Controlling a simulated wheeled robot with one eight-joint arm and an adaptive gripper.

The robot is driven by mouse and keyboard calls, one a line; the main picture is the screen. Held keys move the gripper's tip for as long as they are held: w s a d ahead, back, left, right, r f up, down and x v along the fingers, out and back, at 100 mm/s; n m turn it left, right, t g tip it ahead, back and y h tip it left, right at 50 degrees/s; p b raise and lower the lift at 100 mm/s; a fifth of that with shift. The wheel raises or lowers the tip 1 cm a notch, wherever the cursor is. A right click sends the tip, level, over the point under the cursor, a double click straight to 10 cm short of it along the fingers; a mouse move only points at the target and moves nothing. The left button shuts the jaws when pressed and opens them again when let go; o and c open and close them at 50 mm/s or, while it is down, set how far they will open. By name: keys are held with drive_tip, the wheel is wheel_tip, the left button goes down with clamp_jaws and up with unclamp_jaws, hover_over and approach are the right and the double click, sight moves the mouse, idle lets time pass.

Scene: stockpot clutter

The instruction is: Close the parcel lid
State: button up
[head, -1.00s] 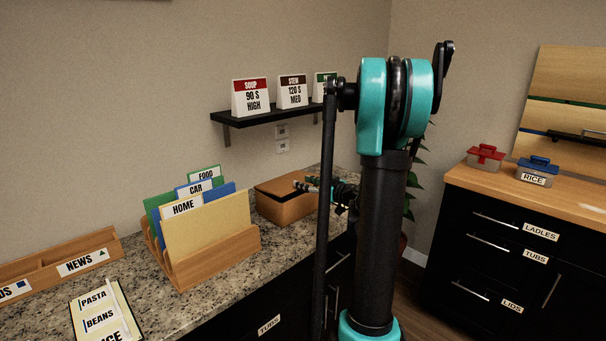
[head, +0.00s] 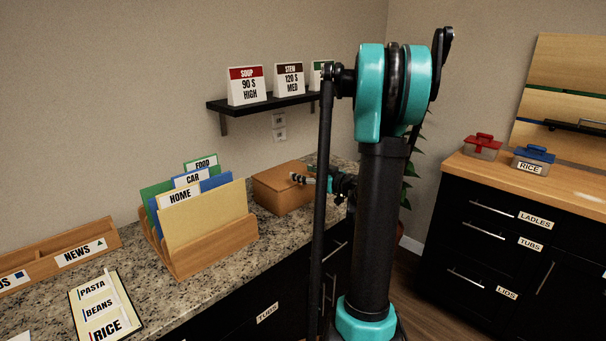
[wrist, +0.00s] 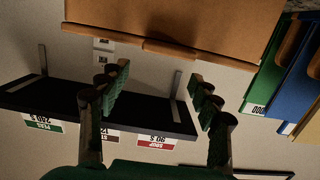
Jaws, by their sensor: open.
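The parcel (head: 283,188) is a brown cardboard box on the granite counter, right of the file holder. Its top looks flat and shut in the head view. In the wrist view the parcel (wrist: 170,20) fills the upper part, upside down, with a small tab on its edge. My gripper (head: 300,178) is at the parcel's right side, close to its top; whether it touches cannot be told. In the wrist view my gripper (wrist: 160,92) has its two fingers wide apart with nothing between them.
A wooden file holder (head: 215,250) with folders stands left of the parcel. A black shelf (head: 265,104) with label cards hangs on the wall behind. A list board (head: 105,305) lies on the front counter. A wooden-topped cabinet (head: 500,225) stands at the right.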

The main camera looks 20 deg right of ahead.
drive_tip(key=v, duration=1.1)
drive_tip(key=shift+s, duration=0.15)
drive_tip(key=shift+d, duration=0.1)
